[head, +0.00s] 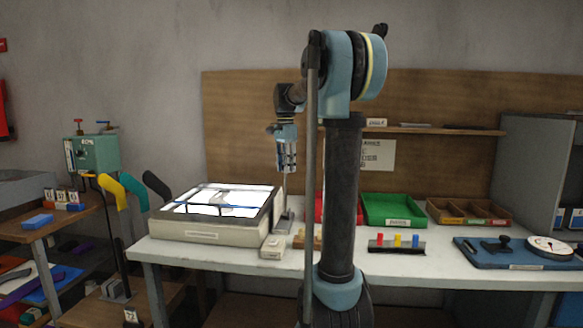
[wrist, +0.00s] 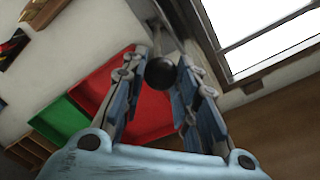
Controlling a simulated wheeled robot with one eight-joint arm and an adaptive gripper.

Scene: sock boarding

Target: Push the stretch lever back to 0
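The stretch lever shows in the wrist view as a black ball knob (wrist: 160,73) on a thin shaft, beside the frame of a lit light box. In the head view, a grey lever base (head: 283,224) stands at the light box's right side, with a thin upright part above it. My gripper (head: 288,170) points down above this base. In the wrist view my gripper (wrist: 158,68) is open, with the knob seen between its two fingertips and a gap visible at each side. I cannot tell whether the knob is level with the fingertips or beyond them. No scale or 0 mark is readable.
The light box (head: 190,235) fills the table's left end, with a small cream box (head: 271,247) in front. A red tray (wrist: 128,88) and green tray (head: 393,208) lie to the right. Colored pegs (head: 397,242) and a blue gauge board (head: 500,252) stand further right.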

